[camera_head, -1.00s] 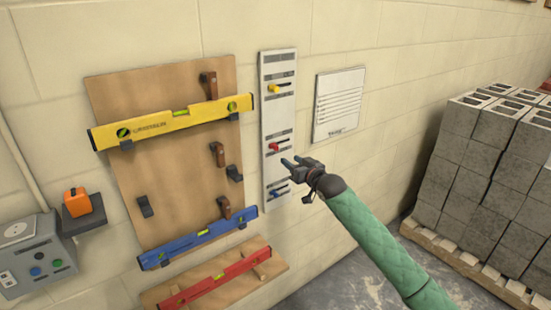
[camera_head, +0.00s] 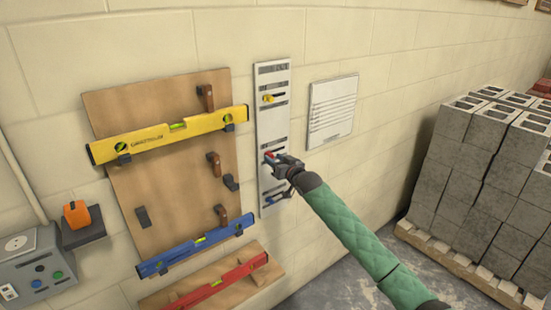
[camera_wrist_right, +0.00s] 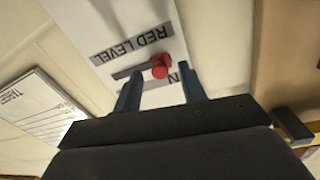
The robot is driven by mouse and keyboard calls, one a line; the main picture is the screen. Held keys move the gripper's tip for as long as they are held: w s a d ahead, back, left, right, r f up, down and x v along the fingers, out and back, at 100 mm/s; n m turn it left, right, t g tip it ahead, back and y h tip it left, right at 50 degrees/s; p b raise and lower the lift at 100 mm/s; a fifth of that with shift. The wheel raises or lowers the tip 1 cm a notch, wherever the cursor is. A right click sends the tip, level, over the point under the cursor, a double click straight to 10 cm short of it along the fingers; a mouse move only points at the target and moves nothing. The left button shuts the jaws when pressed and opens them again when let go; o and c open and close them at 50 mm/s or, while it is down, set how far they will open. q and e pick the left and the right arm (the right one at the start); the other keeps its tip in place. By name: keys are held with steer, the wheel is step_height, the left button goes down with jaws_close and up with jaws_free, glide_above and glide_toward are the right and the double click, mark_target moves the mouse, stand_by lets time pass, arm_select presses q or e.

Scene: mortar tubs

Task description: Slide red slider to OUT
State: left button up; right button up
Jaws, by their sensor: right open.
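The white slider panel (camera_head: 273,130) hangs on the wall and carries yellow, red and blue sliders. The red slider (camera_head: 268,156) shows at the tip of my right gripper (camera_head: 272,162). In the right wrist view the red knob (camera_wrist_right: 159,68) sits toward the right end of its dark slot, below an upside-down RED LEVEL label (camera_wrist_right: 130,44). A second label is mostly hidden; an N shows. The open right fingers (camera_wrist_right: 161,92) stand on either side of the knob, with gaps on both sides. The left gripper is out of view.
The yellow slider (camera_head: 267,98) is higher on the panel. A rack board (camera_head: 170,95) with yellow (camera_head: 150,138) and blue (camera_head: 190,248) levels hangs to the left. A white notice (camera_head: 333,110) hangs to the right. Blocks (camera_head: 470,170) stand on a pallet at far right.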

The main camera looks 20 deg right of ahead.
mark_target(283, 148)
jaws_close()
steer(key=d+b, duration=0.1)
steer(key=d, duration=0.1)
steer(key=w+d+b, duration=0.1)
steer(key=d, duration=0.1)
steer(key=w+d, duration=0.1)
steer(key=d, duration=0.1)
steer(key=shift+w+d+f+b, duration=0.1)
steer(key=shift+w+b, duration=0.1)
steer(key=shift+b, duration=0.2)
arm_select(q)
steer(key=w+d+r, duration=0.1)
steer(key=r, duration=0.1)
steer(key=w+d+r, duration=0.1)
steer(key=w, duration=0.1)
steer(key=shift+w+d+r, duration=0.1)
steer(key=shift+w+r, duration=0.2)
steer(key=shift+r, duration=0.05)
arm_select(e)
steer(key=shift+w+d, duration=0.1)
steer(key=shift+d, duration=0.2)
jaws_free()
steer(key=shift+d, duration=0.15)
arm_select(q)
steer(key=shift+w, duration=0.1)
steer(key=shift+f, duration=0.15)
